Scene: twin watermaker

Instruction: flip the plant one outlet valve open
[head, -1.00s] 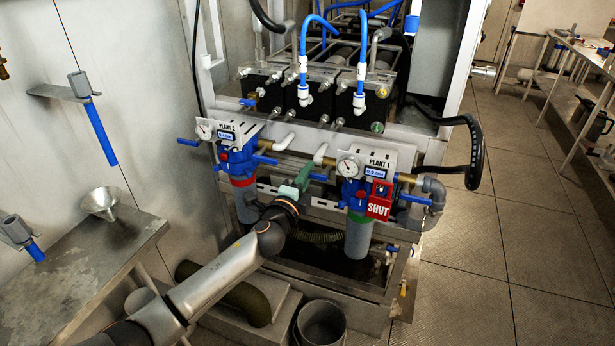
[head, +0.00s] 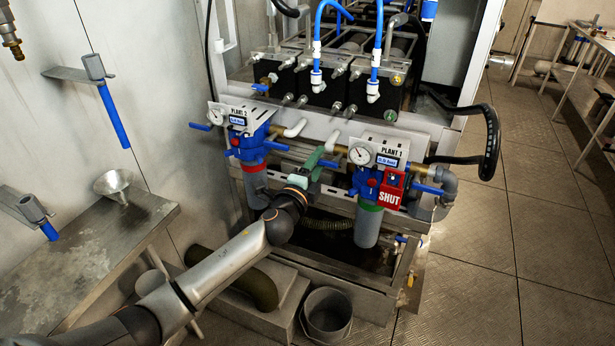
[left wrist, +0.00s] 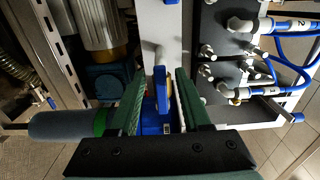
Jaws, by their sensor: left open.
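The plant one unit (head: 392,153) is a blue housing with a gauge, a small display and a filter bowl with a green band (head: 368,222). It has a blue lever on its left side (head: 328,163) and another on its right side (head: 428,189); no label shows which is the outlet valve. A red SHUT tag (head: 391,190) hangs on its front right. My left gripper (head: 314,160) is at the left lever. In the left wrist view, its green fingers (left wrist: 163,90) are open on either side of an upright blue handle (left wrist: 159,88). My right gripper is not in view.
The plant two unit (head: 245,135), with a red-banded filter, stands close on the left of my gripper. White pipe elbows (head: 294,128) stick out behind. A grey bucket (head: 327,313) stands below. A metal bench with a funnel (head: 112,186) is at left.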

